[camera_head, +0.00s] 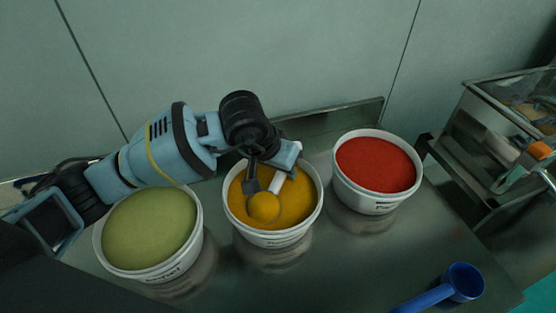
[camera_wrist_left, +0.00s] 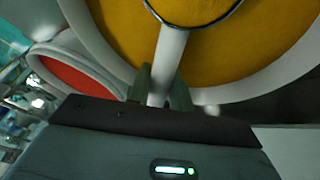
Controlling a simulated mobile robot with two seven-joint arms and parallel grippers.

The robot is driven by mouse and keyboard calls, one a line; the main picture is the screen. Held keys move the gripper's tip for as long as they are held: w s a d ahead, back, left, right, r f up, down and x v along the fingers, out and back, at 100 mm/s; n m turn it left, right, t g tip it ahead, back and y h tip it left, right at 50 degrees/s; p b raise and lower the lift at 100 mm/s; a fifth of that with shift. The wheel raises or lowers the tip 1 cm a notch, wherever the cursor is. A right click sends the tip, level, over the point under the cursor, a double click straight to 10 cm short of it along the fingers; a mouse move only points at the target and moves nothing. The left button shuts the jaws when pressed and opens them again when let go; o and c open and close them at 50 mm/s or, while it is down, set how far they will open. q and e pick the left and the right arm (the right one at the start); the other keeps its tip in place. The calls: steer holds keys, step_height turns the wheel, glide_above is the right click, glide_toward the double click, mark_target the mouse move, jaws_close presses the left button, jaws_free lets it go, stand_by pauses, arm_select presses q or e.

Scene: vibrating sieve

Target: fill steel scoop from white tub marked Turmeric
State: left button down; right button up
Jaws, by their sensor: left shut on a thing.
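The white tub (camera_head: 236,222) full of yellow-orange powder stands in the middle of three tubs; its label is too small to read surely. My left gripper (camera_head: 270,174) is above this tub, shut on the white handle (camera_head: 278,182) of the steel scoop. The scoop's round bowl (camera_head: 263,207) is at the powder, with a yellow mound in it; I cannot tell how deep it sits. In the left wrist view, the handle (camera_wrist_left: 170,52) runs between the fingers (camera_wrist_left: 160,90) to the scoop's metal rim (camera_wrist_left: 193,25) against the yellow powder. My right gripper is not in view.
A tub of green powder (camera_head: 150,230) stands to the left, and a tub of red powder (camera_head: 376,165) to the right. A blue scoop (camera_head: 462,281) lies at the front right of the steel table (camera_head: 350,255). A metal machine (camera_head: 490,130) stands at the far right.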

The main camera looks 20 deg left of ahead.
arm_select(q)
steer(key=shift+w+a+f, duration=0.1)
steer(key=shift+f, duration=0.85)
steer(key=shift+r, duration=0.15)
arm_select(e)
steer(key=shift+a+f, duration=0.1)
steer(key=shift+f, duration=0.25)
